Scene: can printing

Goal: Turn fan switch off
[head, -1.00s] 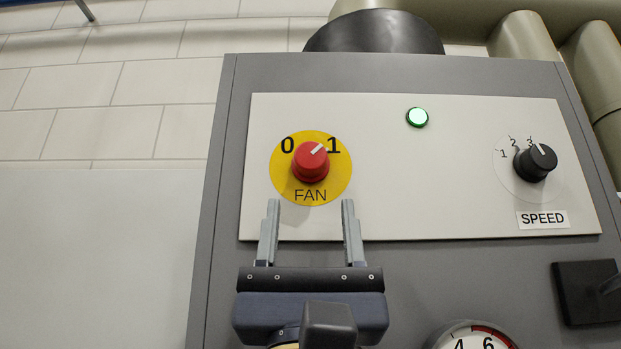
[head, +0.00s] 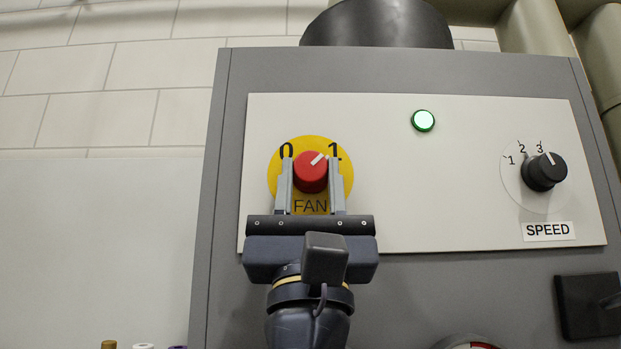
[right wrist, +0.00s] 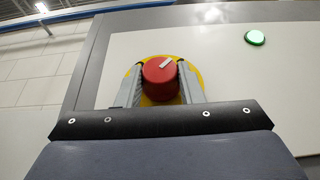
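The red fan knob (head: 311,173) sits on a yellow disc (head: 310,147) marked 0, 1 and FAN. Its white pointer line aims up and right, toward the 1. My right gripper (head: 310,177) has one finger on each side of the knob. In the right wrist view the knob (right wrist: 160,78) stands between the two fingers (right wrist: 160,80), close to both. Whether the fingers press on the knob is hard to tell. My left gripper is not in view.
A green lamp (head: 423,121) is lit on the white panel (head: 430,200). A black speed knob (head: 544,172) is on the right, its pointer near 3. A black box (head: 588,306) is at the lower right.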

